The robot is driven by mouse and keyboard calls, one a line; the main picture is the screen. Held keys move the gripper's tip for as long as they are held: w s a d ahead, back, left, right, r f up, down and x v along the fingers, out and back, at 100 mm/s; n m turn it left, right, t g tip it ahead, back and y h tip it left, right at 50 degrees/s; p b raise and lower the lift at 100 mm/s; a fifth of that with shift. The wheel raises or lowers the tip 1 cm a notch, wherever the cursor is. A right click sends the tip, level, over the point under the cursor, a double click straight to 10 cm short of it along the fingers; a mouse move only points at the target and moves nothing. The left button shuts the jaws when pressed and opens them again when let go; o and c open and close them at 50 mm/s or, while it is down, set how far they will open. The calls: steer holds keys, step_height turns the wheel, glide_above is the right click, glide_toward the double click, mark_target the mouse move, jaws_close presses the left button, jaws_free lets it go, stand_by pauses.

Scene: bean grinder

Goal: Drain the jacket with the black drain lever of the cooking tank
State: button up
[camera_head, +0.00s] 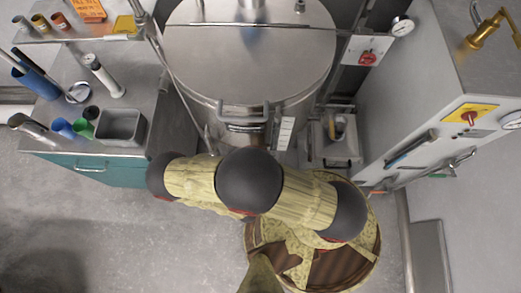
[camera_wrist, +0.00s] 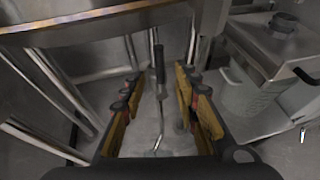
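The cooking tank (camera_head: 250,60) is a large steel vessel with a closed lid at the top middle of the head view. In the wrist view the steel underside of a large body (camera_wrist: 90,28), probably the tank, crosses the top. A black lever (camera_wrist: 158,62) hangs roughly upright below it on a thin metal stem. My gripper (camera_wrist: 160,82) is open, its two yellow-and-black fingers on either side of the lever's line of sight. I see no contact; the depth between fingertips and lever is hard to tell. In the head view my arm hides the gripper and lever.
Steel legs (camera_wrist: 55,85) stand left of my fingers. A shelf with a pale bucket (camera_wrist: 245,92) and a lidded steel box (camera_wrist: 270,42) is close on the right. A teal-fronted counter (camera_head: 95,171) is left of the tank, a grey cabinet (camera_head: 395,110) right. Floor (camera_head: 90,235) is free at lower left.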

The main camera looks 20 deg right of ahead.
steer(key=shift+v, duration=2.15)
